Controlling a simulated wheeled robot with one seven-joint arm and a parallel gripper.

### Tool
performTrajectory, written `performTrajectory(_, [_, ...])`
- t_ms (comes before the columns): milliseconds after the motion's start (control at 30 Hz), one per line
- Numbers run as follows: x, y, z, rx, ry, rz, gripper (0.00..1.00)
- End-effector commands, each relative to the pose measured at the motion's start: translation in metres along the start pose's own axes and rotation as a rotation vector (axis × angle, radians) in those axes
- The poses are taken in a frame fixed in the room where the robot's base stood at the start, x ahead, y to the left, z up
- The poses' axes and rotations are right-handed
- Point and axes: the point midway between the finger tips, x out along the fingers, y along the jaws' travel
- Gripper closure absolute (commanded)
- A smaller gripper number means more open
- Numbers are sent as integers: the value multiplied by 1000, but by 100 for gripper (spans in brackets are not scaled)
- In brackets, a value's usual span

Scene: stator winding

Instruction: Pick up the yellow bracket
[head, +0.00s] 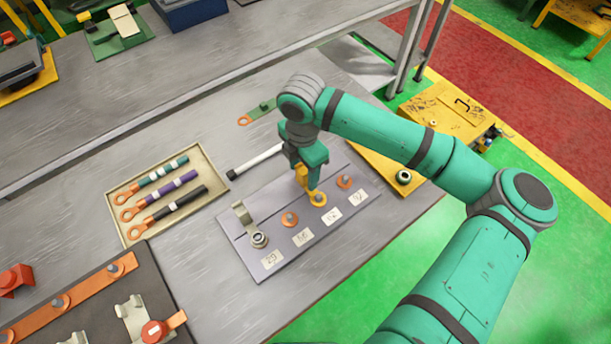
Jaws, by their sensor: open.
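A small upright yellow piece (301,175), which looks like the yellow bracket, shows directly at the end of my gripper (309,173). Its foot is by an orange-yellow ring (319,199) on the grey plate (252,211), above one of the numbered labels. My gripper points down over the plate and is open. Its dark green fingers hide part of the yellow piece, and I cannot tell whether they touch it.
The plate also holds a silver bracket (241,213) and orange terminals with bolts. A tray (114,195) with dark, purple and green cables lies left. A white-and-black rod (255,161) lies behind the plate. A dark board (150,270) is at lower left.

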Motion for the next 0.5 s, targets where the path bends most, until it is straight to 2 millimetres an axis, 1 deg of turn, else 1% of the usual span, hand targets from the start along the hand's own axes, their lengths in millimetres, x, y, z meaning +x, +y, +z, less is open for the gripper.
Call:
performTrajectory(167, [0,0,0,1,0,0,48])
performTrajectory(267, [0,-1,2,4,0,0,70])
performTrajectory(300, [0,-1,2,4,0,0,80])
performTrajectory(367, [0,-1,2,4,0,0,94])
performTrajectory(500, [0,-1,2,4,0,0,94])
